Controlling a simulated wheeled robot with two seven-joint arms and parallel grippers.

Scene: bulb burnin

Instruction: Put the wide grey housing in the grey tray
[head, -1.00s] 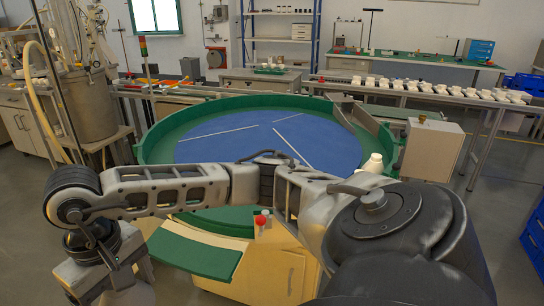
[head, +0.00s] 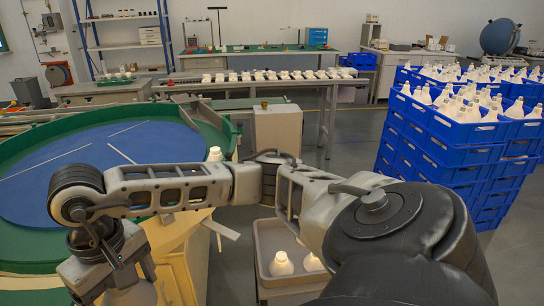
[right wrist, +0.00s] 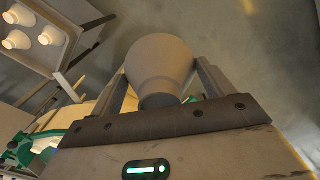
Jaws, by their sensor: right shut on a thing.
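The wide grey housing (right wrist: 160,62) is a flared, bell-shaped piece with a narrower neck. In the right wrist view it sits between both fingers of my right gripper (right wrist: 163,78), which is shut on it. In the head view my right gripper (head: 115,284) is at the lower left, with the pale housing partly cut off by the bottom edge. The grey tray (head: 274,232) is at the lower middle, with pale housings in it, partly hidden by my right arm. A tray with several housings also shows at the upper left of the right wrist view (right wrist: 72,17). My left gripper is out of view.
A round table with a blue top (head: 60,170) and green rim is at the left, with a white bottle-shaped piece (head: 215,154) near its right edge. Stacked blue crates (head: 440,150) full of white pieces stand at the right. Open floor (head: 345,150) lies between.

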